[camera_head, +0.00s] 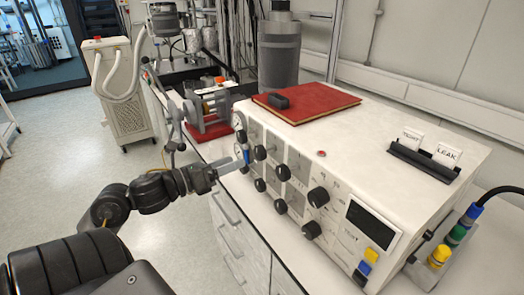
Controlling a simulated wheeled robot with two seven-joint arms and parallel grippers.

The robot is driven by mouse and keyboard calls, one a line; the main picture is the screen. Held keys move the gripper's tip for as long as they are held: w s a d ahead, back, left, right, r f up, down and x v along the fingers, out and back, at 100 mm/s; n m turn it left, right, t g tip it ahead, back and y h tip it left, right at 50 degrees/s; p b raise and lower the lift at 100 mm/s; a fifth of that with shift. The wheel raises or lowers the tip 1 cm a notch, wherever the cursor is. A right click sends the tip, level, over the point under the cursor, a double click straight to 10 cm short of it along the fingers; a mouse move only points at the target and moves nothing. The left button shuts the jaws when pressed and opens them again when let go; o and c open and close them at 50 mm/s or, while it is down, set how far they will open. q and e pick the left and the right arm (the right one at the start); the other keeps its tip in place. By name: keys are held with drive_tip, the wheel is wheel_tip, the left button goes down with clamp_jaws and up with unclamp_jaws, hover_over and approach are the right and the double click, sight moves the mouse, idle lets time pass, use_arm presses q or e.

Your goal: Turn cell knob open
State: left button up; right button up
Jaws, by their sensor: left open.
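A white control box (330,140) stands on the bench, with several black knobs on its front panel. Knobs show at the panel's left part (259,152), in the middle (281,171) and, larger, at the right (318,197). I cannot read which one is labelled as the cell knob. My left gripper (236,164) reaches in from the left, its fingers open and pointing at the left end of the panel, close to the leftmost knobs. I cannot tell whether it touches one. A small blue part (246,155) shows by its tips. My right gripper is out of view.
A red book (306,101) with a small black object lies on the box. A black holder (423,164) carries cards, one reading LEAK. A display (371,223) is on the panel's right. Grey reactor hardware (208,108) stands behind my gripper.

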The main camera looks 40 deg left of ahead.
sight(257, 153)
use_arm(q)
drive_tip(key=p+x, duration=0.2)
drive_tip(key=x, duration=0.7)
drive_tip(key=shift+w+d+r+p, duration=0.1)
drive_tip(key=shift+w+p, duration=0.3)
drive_tip(key=shift+w+d, duration=0.1)
drive_tip(key=shift+w, duration=0.35)
drive_tip(key=c, duration=1)
